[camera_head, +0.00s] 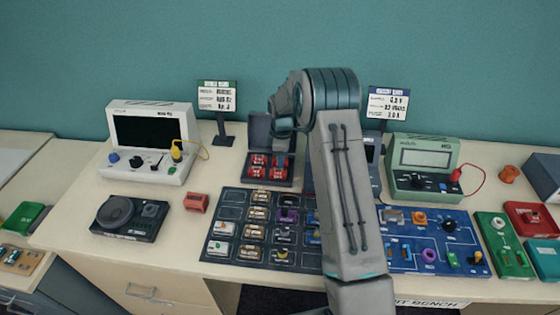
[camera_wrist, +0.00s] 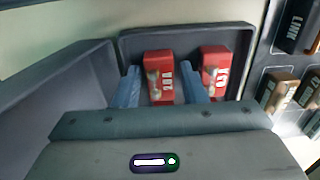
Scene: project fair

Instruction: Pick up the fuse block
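Several red blocks sit in the compartments of a small dark open case (camera_head: 268,183) at the back of the table. Two show in the wrist view, a left red block (camera_wrist: 160,78) and a right red block (camera_wrist: 214,72). Their lettering is too blurred to read surely, so I cannot tell which is the fuse block. My gripper (camera_wrist: 160,84) is over the case with its two blue fingers apart, one on each side of the left red block. Gaps show between block and fingers. The near part of the case is hidden by my gripper.
A dark board (camera_head: 228,212) with labelled parts lies in front of the case. Another red block (camera_head: 196,202) lies alone on the table. A white instrument (camera_head: 150,172) stands left, a green meter (camera_head: 424,196) right. The case lid (camera_wrist: 60,85) stands open.

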